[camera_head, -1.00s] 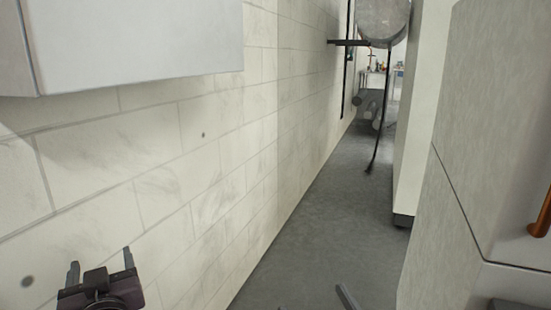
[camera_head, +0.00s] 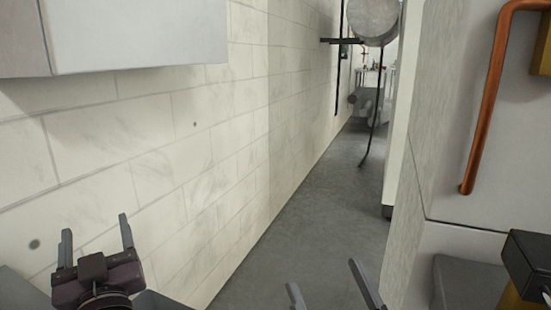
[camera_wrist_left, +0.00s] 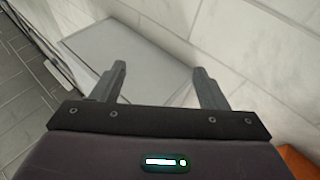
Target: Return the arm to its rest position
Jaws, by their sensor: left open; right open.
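My left gripper (camera_head: 95,240) is at the lower left of the head view, in front of the tiled wall. Its two fingers stand apart and nothing is between them. In the left wrist view the left gripper (camera_wrist_left: 160,85) also shows open and empty, with a pale flat-sided box shape (camera_wrist_left: 145,55) beyond the fingers. My right gripper (camera_head: 325,278) shows only by its two fingertips at the bottom middle of the head view. They are spread apart with nothing visible between them. The rest of the right gripper is out of frame.
A white cabinet (camera_head: 140,40) juts from the tiled wall (camera_head: 150,150) at upper left. A grey floor aisle (camera_head: 320,200) runs ahead. A grey panelled unit (camera_head: 470,190) with a copper pipe (camera_head: 487,100) stands close on the right. A grey cylinder (camera_head: 372,18) hangs at the top.

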